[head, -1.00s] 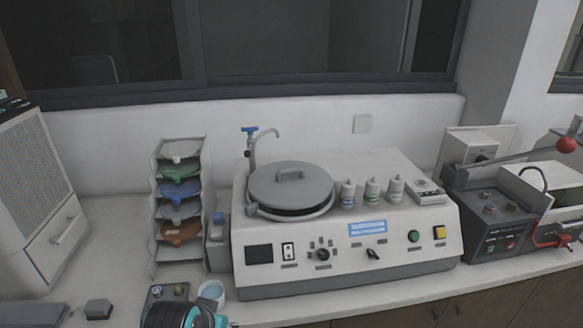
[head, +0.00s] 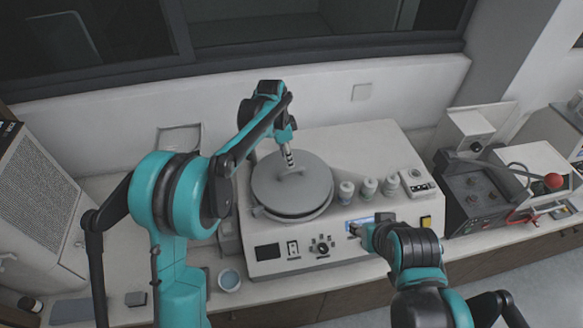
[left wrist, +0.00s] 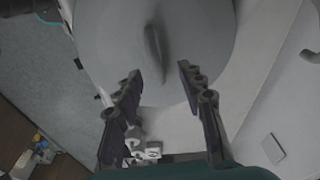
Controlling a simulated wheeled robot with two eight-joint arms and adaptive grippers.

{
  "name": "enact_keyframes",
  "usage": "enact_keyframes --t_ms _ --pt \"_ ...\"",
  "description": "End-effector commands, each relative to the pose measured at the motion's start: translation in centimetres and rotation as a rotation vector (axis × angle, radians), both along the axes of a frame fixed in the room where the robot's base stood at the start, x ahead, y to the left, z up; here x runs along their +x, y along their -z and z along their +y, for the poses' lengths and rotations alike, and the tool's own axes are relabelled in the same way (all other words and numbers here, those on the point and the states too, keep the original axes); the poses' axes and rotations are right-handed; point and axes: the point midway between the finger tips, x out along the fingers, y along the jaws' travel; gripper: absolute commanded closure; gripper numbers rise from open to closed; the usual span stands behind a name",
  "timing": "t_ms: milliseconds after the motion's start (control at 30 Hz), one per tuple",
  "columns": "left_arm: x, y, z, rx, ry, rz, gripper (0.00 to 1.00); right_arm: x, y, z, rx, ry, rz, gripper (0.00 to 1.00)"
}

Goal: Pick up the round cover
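The round cover (head: 272,190) is a grey disc lying on top of the white press machine (head: 338,258). It fills the upper middle of the left wrist view (left wrist: 205,35), where its raised bar handle (left wrist: 154,48) shows. My left gripper (head: 289,160) is over the cover near its handle, which it partly hides in the head view.
Several small bottles (head: 368,187) stand right of the cover on the machine. A dark control box (head: 478,195) with a red-knobbed lever is further right. A blue-white cup (head: 229,280) stands at the front left. A tall vented cabinet (head: 38,195) is at the left.

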Motion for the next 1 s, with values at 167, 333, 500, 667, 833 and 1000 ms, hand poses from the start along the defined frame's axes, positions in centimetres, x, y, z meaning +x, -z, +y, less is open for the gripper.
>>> enact_keyframes --t_ms 167,333,500,667,833,1000 --pt "0.0 2.2 -0.4 0.000 0.001 0.000 0.61 0.0 0.0 0.0 0.000 0.000 0.000 0.60" --pt "-0.2 4.4 -1.2 0.000 0.001 0.000 0.61 0.0 -0.4 0.0 0.000 0.000 0.000 0.60" --pt "-0.2 6.6 -1.5 -0.001 0.000 -0.001 0.61 0.0 -0.6 0.0 0.000 0.000 0.000 0.60" --pt "-0.1 7.2 -1.6 -0.001 -0.001 -0.001 0.61 0.0 -0.6 0.0 0.000 0.000 0.000 0.60" --pt "-0.1 7.1 -1.6 -0.001 -0.002 -0.001 0.71 0.0 -0.6 0.0 0.000 0.000 0.000 0.60" --pt "-0.1 7.1 -1.6 -0.001 -0.002 -0.001 1.00 0.0 -0.6 0.0 0.000 0.000 0.000 0.60"
